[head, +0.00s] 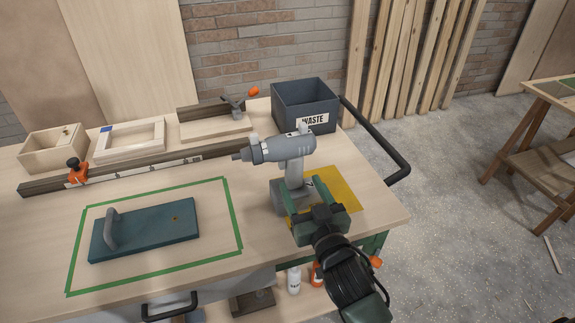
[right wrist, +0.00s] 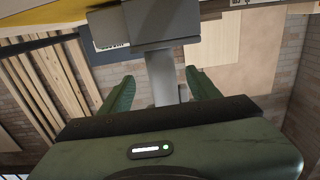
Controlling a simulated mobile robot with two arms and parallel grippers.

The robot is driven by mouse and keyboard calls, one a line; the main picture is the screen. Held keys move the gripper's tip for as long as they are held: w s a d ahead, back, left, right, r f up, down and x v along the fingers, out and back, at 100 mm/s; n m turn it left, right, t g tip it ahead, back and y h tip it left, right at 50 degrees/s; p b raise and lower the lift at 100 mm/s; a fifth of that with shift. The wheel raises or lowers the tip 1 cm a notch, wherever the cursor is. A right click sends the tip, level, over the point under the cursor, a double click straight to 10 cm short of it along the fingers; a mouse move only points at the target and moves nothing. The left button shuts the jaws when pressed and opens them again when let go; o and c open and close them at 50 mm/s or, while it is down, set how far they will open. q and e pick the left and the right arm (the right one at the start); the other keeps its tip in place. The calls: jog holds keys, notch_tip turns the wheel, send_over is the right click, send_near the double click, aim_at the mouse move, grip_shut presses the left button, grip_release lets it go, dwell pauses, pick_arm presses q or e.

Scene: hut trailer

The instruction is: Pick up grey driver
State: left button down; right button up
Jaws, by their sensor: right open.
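The grey driver (head: 285,150) stands upright on its base on the yellow square (head: 343,187) at the right of the bench, its nose pointing left. My right gripper (head: 309,188) is at the driver's handle, coming in from the front right. In the right wrist view the two green fingers are apart (right wrist: 160,78), one on each side of the grey handle (right wrist: 162,72). The driver's wide base (right wrist: 148,25) shows beyond them at the top. Whether either finger touches the handle cannot be told. My left gripper is not in view.
A dark waste bin (head: 305,98) stands behind the driver. A teal board with a handle (head: 145,230) lies inside a green taped outline to the left. A long rail with an orange clamp (head: 77,171) and wooden frames lie farther back. A black rail (head: 385,145) edges the bench's right end.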

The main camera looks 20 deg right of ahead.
aim_at(296, 178)
jog(key=w, duration=0.5)
jog(key=shift+w+a+r+p, duration=0.1)
jog(key=shift+w+a+p, duration=0.05)
jog(key=shift+a+p, duration=0.15)
grip_shut()
dwell(1.0)
jog(key=shift+r, duration=0.15)
